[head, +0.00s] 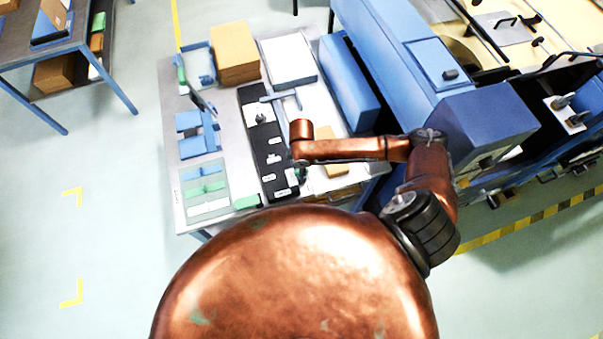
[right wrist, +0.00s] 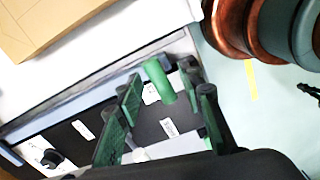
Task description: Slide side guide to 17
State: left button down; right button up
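A long black panel (head: 262,135) with white label plates lies on the table under my right arm. A grey-blue T-shaped bar (head: 283,97) lies across its far end; I cannot tell whether this is the side guide. My right gripper (head: 301,168) is over the panel's right edge, mostly hidden by my arm in the head view. In the right wrist view its dark green fingers (right wrist: 163,85) are apart, with a green cylindrical handle (right wrist: 158,81) between them. No firm contact shows on both sides. Label numbers are too small to read. My left gripper is not in view.
A cardboard box (head: 235,52), a white box (head: 289,61) and a blue box (head: 349,83) stand at the table's back. Blue holders (head: 197,134) and a tray (head: 205,188) with green pieces are left of the panel. A large blue machine (head: 440,80) is at right.

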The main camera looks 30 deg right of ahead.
notch_tip(320, 180, up, 8)
jog(key=shift+r, duration=0.2)
dwell(0.6)
